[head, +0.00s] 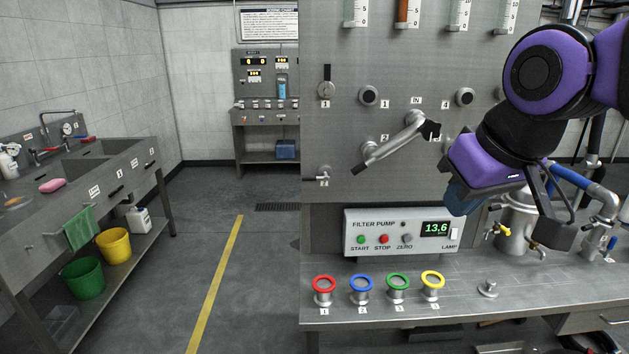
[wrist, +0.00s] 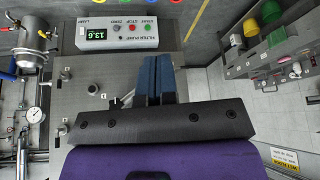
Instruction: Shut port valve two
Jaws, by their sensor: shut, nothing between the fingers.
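My gripper (head: 462,205) is in front of the steel panel, right of the panel's middle, with its blue fingers together and empty. The closed fingers also show in the wrist view (wrist: 158,60), below the pump box in that picture. A long grey lever-like piece (head: 390,150) slants across the panel beside the label 2 (head: 384,137). Its upper right end meets a black part, apart from my fingers. A small fitting with a label (wrist: 113,102) lies left of the fingers in the wrist view. I cannot tell which piece is port valve two, or its setting.
Round knobs (head: 369,96) sit above on the panel, and a small lever (head: 325,83) at its upper left. The filter pump box (head: 402,232) stands below, reading 13,6. Several coloured rings (head: 361,283) line the bench. Pipes and a steel vessel (head: 517,222) crowd the right.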

